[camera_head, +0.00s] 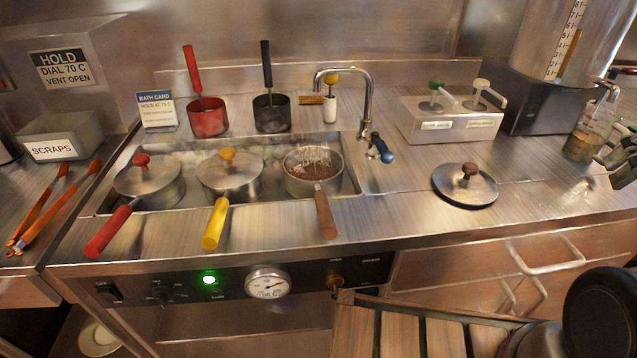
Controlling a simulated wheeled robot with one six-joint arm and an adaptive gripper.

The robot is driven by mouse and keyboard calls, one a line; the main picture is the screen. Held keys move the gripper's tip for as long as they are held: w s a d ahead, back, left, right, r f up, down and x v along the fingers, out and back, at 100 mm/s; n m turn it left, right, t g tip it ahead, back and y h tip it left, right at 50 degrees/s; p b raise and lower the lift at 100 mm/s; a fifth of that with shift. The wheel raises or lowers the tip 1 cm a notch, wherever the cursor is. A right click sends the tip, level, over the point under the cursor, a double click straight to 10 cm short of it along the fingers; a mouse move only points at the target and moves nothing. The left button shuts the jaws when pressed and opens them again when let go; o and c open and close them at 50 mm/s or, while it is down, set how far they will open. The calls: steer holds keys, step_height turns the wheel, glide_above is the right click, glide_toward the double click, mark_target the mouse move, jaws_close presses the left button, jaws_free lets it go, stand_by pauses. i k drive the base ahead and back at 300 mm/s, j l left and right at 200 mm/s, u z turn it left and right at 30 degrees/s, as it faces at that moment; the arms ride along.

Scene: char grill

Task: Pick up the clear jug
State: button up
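A clear jug (594,127) stands on the steel counter near the right edge of the view, beside a dark box. It is see-through, with something brownish low inside it. My gripper (619,152) is at the far right edge, right next to the jug on its right side. Only part of the gripper shows, and the picture edge cuts it off. I cannot tell whether it touches the jug or how far its fingers are apart.
A large clear container with a scale (540,45) stands on the dark box (535,108) behind the jug. A round steel lid (484,190) lies left of the jug. A white pump dispenser (447,125) stands farther back. Bare counter (545,180) lies between lid and jug.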

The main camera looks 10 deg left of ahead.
mark_target(592, 129)
steer(key=i+l, duration=0.1)
steer(key=l, duration=0.3)
steer(key=l+z, duration=0.15)
steer(key=l, duration=0.25)
steer(key=i+l, duration=0.15)
steer(key=l, duration=0.25)
steer(key=i+l+z, duration=0.1)
steer(key=l, duration=0.3)
steer(key=i+l, duration=0.1)
steer(key=l, duration=0.3)
steer(key=i+l+z, duration=0.15)
steer(key=l, duration=0.2)
steer(key=i+l, duration=0.1)
steer(key=l, duration=0.3)
steer(key=z, duration=0.05)
